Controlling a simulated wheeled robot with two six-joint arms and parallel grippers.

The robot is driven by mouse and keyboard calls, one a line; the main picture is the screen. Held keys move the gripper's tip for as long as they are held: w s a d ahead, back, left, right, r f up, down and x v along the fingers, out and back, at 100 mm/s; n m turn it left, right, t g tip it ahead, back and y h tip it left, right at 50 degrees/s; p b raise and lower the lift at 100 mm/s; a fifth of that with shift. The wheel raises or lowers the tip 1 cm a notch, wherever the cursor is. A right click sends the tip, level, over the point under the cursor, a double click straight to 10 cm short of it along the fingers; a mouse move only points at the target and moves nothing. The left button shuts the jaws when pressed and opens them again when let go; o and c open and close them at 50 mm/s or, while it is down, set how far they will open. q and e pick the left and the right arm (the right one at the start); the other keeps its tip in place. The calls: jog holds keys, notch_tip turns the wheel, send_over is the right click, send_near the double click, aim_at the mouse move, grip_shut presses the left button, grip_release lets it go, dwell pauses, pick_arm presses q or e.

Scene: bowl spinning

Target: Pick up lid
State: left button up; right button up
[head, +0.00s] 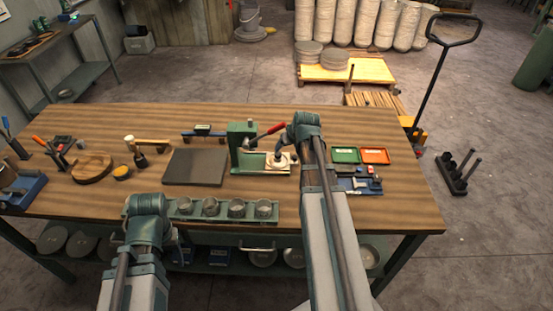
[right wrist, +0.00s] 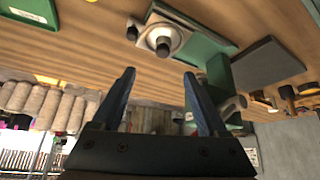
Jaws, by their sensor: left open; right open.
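A green press-like machine (head: 243,150) with a red-handled lever stands on the wooden table. On its light base plate sits a pale round piece with a dark knob (head: 272,165), possibly the lid; it also shows in the right wrist view (right wrist: 162,40). My right gripper (head: 283,150) is just above and beside this piece. In the right wrist view its two blue fingers (right wrist: 159,73) are spread with nothing between them, apart from the piece. My left arm's wrist (head: 150,207) is at the table's front edge; its fingers are mostly hidden.
A green rack with several round metal cups (head: 210,207) lies at the table's front. A dark square plate (head: 196,167) is left of the machine. Green (head: 345,155) and red (head: 375,156) trays lie right of my right arm. A round wooden board (head: 92,168) is at the left.

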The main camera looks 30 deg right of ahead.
aim_at(279, 155)
jog(key=b+x, duration=0.6)
jog(key=x, duration=0.2)
jog(key=shift+f+b, duration=0.3)
jog(key=shift+b, duration=0.1)
jog(key=b+x, duration=0.2)
jog(key=x, duration=0.1)
jog(key=b+x, duration=0.1)
jog(key=b, duration=0.1)
jog(key=shift+a+f, duration=0.3)
jog(key=shift+a, duration=0.05)
jog(key=shift+w+d+f+b, duration=0.1)
jog(key=shift+w+f+b, duration=0.25)
jog(key=shift+r, duration=0.1)
grip_shut()
